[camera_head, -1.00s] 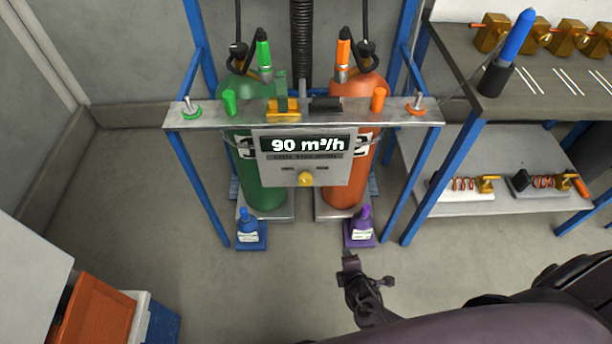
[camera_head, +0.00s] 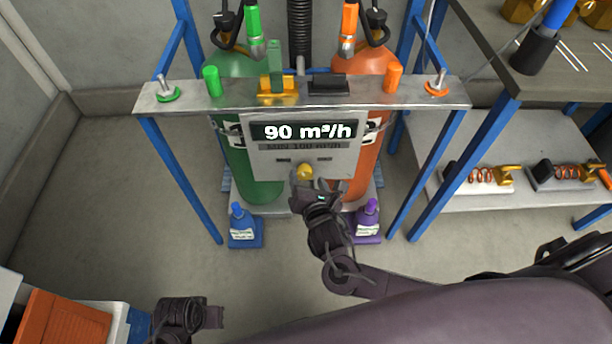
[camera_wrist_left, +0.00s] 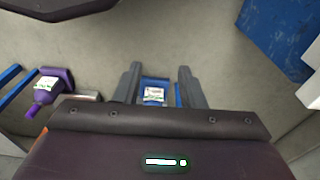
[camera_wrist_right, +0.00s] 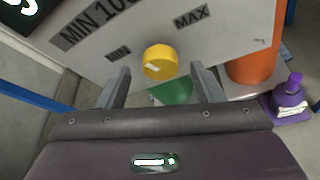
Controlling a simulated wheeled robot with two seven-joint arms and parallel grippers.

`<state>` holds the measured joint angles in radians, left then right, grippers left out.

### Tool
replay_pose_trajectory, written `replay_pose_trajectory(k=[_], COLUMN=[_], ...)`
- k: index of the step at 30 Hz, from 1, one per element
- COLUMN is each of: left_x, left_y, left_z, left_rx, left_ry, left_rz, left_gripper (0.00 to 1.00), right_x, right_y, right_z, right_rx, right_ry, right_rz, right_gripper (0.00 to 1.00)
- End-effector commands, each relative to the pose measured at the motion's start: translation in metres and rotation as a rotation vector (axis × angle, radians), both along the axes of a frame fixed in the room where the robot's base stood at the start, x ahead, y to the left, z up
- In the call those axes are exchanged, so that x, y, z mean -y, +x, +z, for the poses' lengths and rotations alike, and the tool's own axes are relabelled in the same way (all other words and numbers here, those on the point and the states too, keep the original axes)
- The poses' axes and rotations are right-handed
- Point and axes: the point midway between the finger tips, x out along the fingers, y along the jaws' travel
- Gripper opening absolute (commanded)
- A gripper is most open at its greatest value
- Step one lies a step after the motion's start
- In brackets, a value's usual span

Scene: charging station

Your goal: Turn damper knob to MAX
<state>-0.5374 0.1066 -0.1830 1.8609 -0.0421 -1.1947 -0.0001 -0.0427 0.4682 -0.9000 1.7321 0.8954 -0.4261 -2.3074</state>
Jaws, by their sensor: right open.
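The yellow damper knob (camera_head: 304,172) is on the grey panel (camera_head: 262,157) below the display (camera_head: 304,131), which reads 90 m³/h. In the right wrist view the knob (camera_wrist_right: 159,60) sits between the MIN label (camera_wrist_right: 118,53) and the MAX label (camera_wrist_right: 192,17); its white mark lies on the lower left of its face. My right gripper (camera_head: 318,188) is open in front of the panel. Its fingers (camera_wrist_right: 160,80) stand either side of the knob, apart from it as far as I can see. My left gripper (camera_wrist_left: 158,80) is open and empty, above the floor.
Blue (camera_head: 243,228) and purple (camera_head: 368,222) bottles stand below on the floor. A workbench (camera_head: 470,60) is at right, an orange crate (camera_head: 62,325) at lower left.

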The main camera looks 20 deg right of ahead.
Motion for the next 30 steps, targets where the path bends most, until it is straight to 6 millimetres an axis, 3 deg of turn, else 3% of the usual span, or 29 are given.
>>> replay_pose_trajectory(k=[7, 17, 27, 30], left_x=[0.003, 0.003, 0.003, 0.003], left_y=[-0.001, -0.001, -0.001, -0.001], left_z=[0.024, 0.029, 0.029, 0.029], left_rx=[-0.007, -0.009, -0.009, -0.009], left_ry=[0.000, 0.000, 0.000, 0.000], left_rz=[-0.011, -0.014, -0.013, -0.013], left_gripper=[0.36, 0.36, 0.36, 0.36], right_x=[0.003, 0.003, 0.003, 0.003], right_y=[0.025, 0.029, 0.028, 0.028], right_z=[-0.010, -0.011, -0.011, -0.011], right_rx=[0.000, -0.002, -0.001, -0.001], right_ry=[0.001, 0.002, 0.002, 0.003], right_rz=[-0.001, -0.001, -0.001, -0.001], right_gripper=[0.60, 0.60, 0.17, 0.16])
